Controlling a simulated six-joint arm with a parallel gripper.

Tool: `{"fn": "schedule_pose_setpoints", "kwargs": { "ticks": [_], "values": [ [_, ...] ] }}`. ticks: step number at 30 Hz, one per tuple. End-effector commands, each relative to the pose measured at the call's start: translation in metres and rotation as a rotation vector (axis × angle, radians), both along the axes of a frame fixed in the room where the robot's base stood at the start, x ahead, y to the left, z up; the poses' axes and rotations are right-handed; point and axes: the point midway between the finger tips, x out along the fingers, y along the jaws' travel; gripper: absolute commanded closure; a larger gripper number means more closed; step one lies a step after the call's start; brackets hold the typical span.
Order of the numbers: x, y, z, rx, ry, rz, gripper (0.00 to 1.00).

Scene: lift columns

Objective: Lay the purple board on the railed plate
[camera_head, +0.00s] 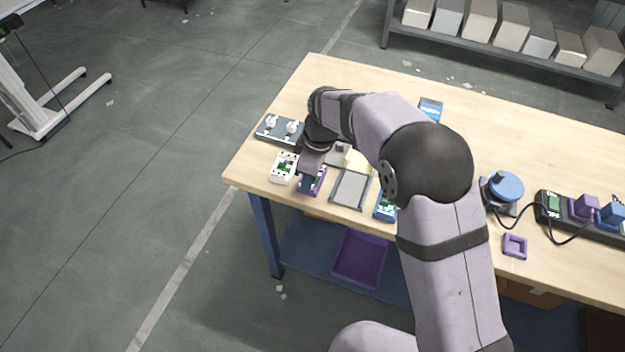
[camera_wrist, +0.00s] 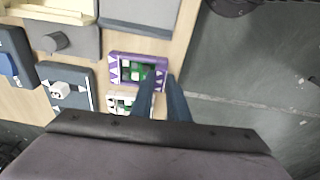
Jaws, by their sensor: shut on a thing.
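The purple board (camera_head: 318,184) has a purple border and green and white parts. It is at the table's front edge, between a white board and the railed plate. My gripper (camera_head: 312,176) is over it and hides part of it. In the wrist view, my gripper (camera_wrist: 165,80) is shut on the near edge of the purple board (camera_wrist: 122,58). I cannot tell whether the board is clear of the table. The railed plate (camera_head: 350,188), grey with dark rails, lies just right of the board and looks empty; it also shows in the wrist view (camera_wrist: 140,14).
The white board (camera_head: 283,167) lies close on the left. A dark fixture with white knobs (camera_head: 279,129) stands behind it. A blue board (camera_head: 386,205) lies right of the plate. A purple bin (camera_head: 359,260) is on the lower shelf. My arm hides the table's middle.

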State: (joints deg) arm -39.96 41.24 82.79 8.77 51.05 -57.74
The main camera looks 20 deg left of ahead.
Motion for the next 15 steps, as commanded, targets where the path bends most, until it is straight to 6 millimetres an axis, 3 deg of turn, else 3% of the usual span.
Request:
{"fn": "schedule_pose_setpoints", "kwargs": {
  "ticks": [15],
  "values": [
    [0.0, 0.0, 0.024, 0.001, -0.002, 0.0, 1.0]
  ]
}}
